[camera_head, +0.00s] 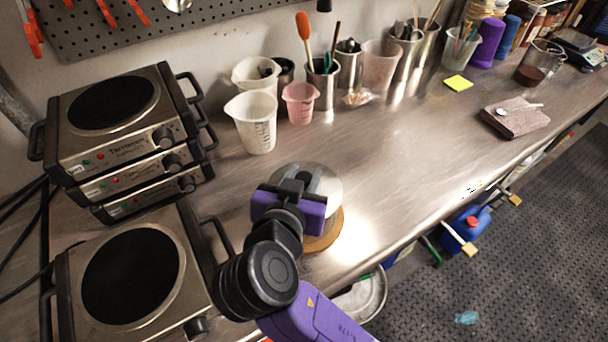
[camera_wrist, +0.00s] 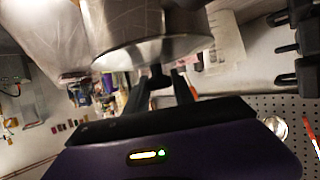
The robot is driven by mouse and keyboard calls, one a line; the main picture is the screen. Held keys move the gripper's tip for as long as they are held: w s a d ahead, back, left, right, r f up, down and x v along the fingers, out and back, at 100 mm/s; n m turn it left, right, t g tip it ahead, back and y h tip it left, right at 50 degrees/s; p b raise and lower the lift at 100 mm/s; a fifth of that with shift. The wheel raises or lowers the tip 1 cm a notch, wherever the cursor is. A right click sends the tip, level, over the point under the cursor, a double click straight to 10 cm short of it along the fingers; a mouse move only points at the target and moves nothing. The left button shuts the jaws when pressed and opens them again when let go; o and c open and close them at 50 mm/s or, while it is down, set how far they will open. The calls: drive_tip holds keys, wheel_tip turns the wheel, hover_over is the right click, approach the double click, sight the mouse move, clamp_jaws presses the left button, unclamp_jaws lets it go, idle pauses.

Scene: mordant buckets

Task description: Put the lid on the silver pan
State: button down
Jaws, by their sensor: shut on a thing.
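My gripper (camera_head: 306,186) is over the counter, right of the hot plates, with its fingers pointing down at a round silver thing. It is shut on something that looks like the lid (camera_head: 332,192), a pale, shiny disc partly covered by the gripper. A tan round base (camera_head: 327,234) shows under it. In the wrist view, a shiny silver cylinder that looks like the silver pan (camera_wrist: 150,25) is close beyond the fingers (camera_wrist: 160,82). The grip point is small and dark. I cannot tell whether the lid touches the pan rim.
Stacked hot plates (camera_head: 118,130) and a single hot plate (camera_head: 130,275) stand at left. A white beaker (camera_head: 254,124), a pink beaker (camera_head: 300,103) and utensil cups line the wall. A towel (camera_head: 516,117) lies at right. The counter's middle is clear. Its front edge lies close by.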

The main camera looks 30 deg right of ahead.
drive_tip(key=c, duration=1)
unclamp_jaws()
drive_tip(key=shift+b+v, duration=0.45)
drive_tip(key=shift+v, duration=3.45)
